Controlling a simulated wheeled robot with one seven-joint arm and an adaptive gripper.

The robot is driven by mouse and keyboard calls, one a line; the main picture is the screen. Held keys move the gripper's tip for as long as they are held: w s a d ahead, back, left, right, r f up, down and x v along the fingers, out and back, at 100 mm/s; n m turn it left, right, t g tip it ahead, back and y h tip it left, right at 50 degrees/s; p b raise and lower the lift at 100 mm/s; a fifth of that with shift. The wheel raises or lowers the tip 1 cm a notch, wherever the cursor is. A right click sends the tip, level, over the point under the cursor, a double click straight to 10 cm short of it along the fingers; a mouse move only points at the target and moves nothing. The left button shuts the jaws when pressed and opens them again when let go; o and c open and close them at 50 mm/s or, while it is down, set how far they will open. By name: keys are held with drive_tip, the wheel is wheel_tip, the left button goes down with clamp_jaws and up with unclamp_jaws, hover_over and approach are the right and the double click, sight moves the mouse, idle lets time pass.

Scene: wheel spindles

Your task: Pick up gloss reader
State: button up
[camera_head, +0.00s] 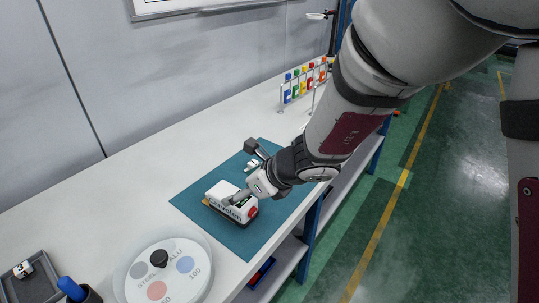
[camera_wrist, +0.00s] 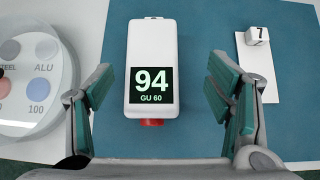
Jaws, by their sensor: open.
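The gloss reader (camera_head: 228,199) is a small white box with a red end, lying on a teal mat (camera_head: 188,200). In the wrist view the gloss reader (camera_wrist: 152,40) shows a dark screen reading "94 GU 60", with a red knob at its near end. My gripper (camera_wrist: 168,95) is open, with one teal-padded finger on each side of the reader's near end and gaps on both sides. In the head view my gripper (camera_head: 250,190) reaches over the reader from the right and covers part of it. No contact with the reader is visible.
A round dial disc (camera_head: 165,275) stands at the front left, near a grey tray (camera_head: 30,278) and a dark cup with a blue-topped item (camera_head: 75,290). A white card with a numbered cube (camera_wrist: 257,36) lies right of the reader. A rack of coloured pieces (camera_head: 305,85) stands farther back.

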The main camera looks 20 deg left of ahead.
sight(231, 194)
drive_tip(key=x, duration=0.3)
drive_tip(key=s+x, duration=0.1)
drive_tip(key=x, duration=0.1)
drive_tip(key=shift+w+a+f, duration=0.1)
drive_tip(key=shift+a+f, duration=0.05)
drive_tip(key=shift+a, duration=0.25)
drive_tip(key=shift+w+a+f, duration=0.2)
drive_tip(key=shift+a+f, duration=0.15)
drive_tip(key=shift+f, duration=0.05)
drive_tip(key=shift+c, duration=0.5)
drive_tip(key=shift+r, duration=0.1)
clamp_jaws()
